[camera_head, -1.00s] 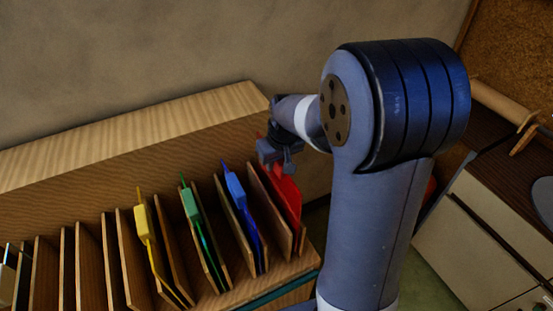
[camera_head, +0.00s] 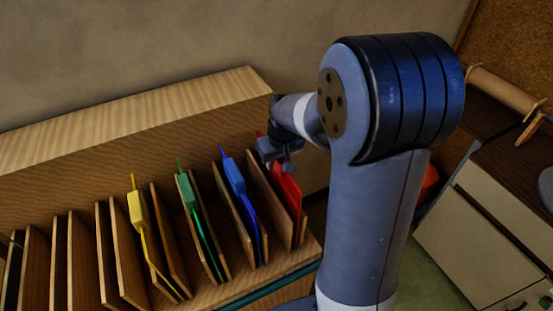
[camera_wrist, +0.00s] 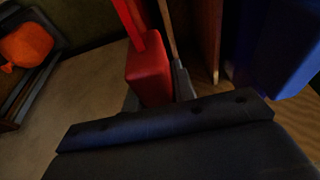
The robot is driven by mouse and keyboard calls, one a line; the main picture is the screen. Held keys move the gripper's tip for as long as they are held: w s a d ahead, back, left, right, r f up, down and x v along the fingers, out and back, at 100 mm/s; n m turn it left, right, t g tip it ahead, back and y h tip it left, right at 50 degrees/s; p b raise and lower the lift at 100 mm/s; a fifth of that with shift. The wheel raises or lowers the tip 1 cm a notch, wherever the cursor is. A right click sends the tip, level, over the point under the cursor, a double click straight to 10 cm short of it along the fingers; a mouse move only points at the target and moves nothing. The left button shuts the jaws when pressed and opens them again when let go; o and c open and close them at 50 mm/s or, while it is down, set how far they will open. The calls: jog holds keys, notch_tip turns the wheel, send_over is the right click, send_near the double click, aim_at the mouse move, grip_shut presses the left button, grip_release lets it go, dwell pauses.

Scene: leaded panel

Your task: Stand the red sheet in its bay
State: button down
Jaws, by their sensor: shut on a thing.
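Blue (camera_head: 234,175), green (camera_head: 187,192) and yellow (camera_head: 137,207) sheets stand in bays to the left. Several bays further left look empty. A wall rises behind the rack. A cabinet (camera_head: 490,240) stands at right, and an orange object (camera_wrist: 26,45) shows in the wrist view.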

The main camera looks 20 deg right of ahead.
jog(key=shift+w+r, duration=0.1)
jog(key=c, duration=1.1)
grip_release()
jog(key=v, duration=1.1)
jog(key=shift+b, duration=0.4)
jog(key=x, duration=1)
jog(key=shift+f+p, duration=0.35)
jog(key=shift+p, duration=0.05)
jog(key=shift+w, duration=0.1)
jog(key=shift+r+p, duration=0.7)
jog(key=shift+p, duration=0.05)
